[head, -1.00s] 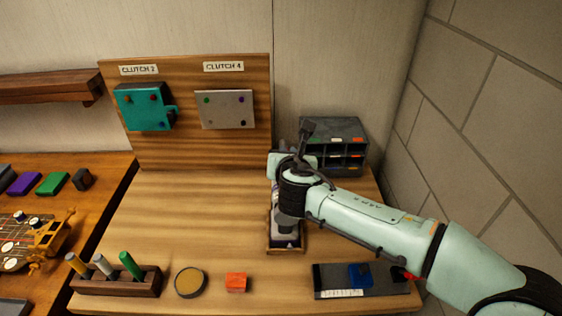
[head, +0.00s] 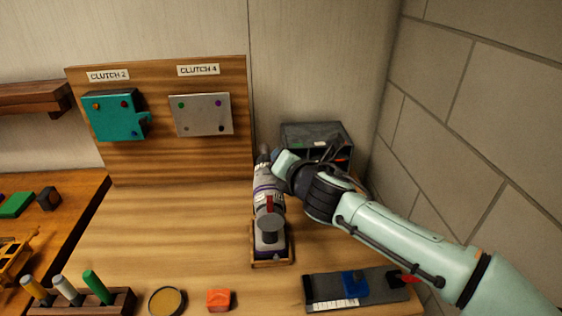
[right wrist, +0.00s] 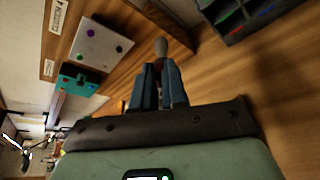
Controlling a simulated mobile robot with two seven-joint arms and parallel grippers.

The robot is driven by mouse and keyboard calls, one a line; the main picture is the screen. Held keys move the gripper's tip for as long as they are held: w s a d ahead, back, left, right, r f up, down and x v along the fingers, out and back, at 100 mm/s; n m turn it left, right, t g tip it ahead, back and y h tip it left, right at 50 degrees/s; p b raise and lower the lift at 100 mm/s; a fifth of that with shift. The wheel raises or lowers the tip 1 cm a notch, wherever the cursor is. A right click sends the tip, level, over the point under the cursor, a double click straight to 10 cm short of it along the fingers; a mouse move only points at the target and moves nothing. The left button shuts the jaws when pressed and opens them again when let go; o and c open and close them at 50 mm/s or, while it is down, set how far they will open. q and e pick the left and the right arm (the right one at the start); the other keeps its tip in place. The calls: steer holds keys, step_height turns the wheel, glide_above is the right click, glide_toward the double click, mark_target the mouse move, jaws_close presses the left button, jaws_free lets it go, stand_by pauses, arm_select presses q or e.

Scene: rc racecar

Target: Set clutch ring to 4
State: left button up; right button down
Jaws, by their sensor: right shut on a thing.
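A grey and white electric driver (head: 268,209) with a red switch lies in a small wooden cradle (head: 272,264) in the head view, its dark nose pointing to the back of the bench. My right gripper (head: 273,172) reaches it from the right, at its front part. In the right wrist view my right gripper's two blue-grey fingers (right wrist: 159,88) are shut around the driver's front, and a rounded grey tip (right wrist: 161,47) sticks out beyond them. The clutch ring and its numbers cannot be made out. My left gripper is not in view.
The backboard holds a teal plate (head: 115,116) labelled CLUTCH 2 and a grey plate (head: 201,114) labelled CLUTCH 4. A drawer cabinet (head: 312,133) stands behind my right arm. A pen block, round tin (head: 167,301), orange block (head: 218,299) and dark tray (head: 322,288) line the front.

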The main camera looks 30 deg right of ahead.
stand_by(0.3)
steer(key=c, duration=1.2)
jaws_free()
steer(key=shift+o, duration=0.2)
steer(key=p+v, duration=0.1)
steer(key=v, duration=1.2)
steer(key=shift+s, duration=0.2)
steer(key=shift+r, duration=0.1)
